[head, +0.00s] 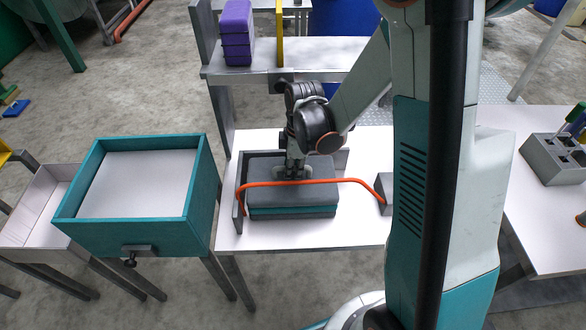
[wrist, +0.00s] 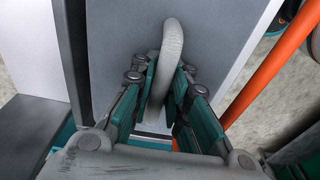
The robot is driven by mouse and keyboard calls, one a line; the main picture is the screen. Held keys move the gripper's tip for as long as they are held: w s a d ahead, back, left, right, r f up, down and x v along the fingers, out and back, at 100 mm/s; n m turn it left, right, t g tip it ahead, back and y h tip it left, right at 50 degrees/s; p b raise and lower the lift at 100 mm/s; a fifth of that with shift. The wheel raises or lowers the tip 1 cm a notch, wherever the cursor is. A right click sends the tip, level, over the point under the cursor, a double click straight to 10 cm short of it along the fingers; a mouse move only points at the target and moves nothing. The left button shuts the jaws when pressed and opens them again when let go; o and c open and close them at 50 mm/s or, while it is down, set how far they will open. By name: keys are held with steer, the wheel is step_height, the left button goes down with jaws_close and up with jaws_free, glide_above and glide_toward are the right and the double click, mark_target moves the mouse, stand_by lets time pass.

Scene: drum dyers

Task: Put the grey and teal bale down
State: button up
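The grey and teal bale (head: 290,198) has a grey top and a teal band on its side. It sits level within a low grey frame (head: 240,200) on the white table. I cannot tell whether its underside touches the table. My gripper (head: 292,174) is above the bale's top, pointing down. In the wrist view, my gripper (wrist: 164,85) has its two fingers closed in on a pale grey loop handle (wrist: 172,40) on the bale's grey top (wrist: 125,40). The fingertips are partly hidden by the finger links.
An orange bar (head: 310,182) crosses the bale's near side. A grey block (head: 384,192) stands at its right end. A teal open box (head: 135,235) stands left. The white table (head: 300,236) is bare in front.

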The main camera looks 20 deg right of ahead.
steer(key=shift+o, duration=1.2)
steer(key=shift+r, duration=0.1)
step_height(320, 180, up, 12)
steer(key=d+f+p, duration=0.1)
steer(key=p, duration=0.3)
steer(key=s+a+r+m+t+h, duration=0.1)
steer(key=s+r+m+t, duration=0.6)
steer(key=s+r+m, duration=0.7)
steer(key=shift+s+r, duration=0.3)
steer(key=shift+s, duration=0.2)
steer(key=shift+d, duration=0.1)
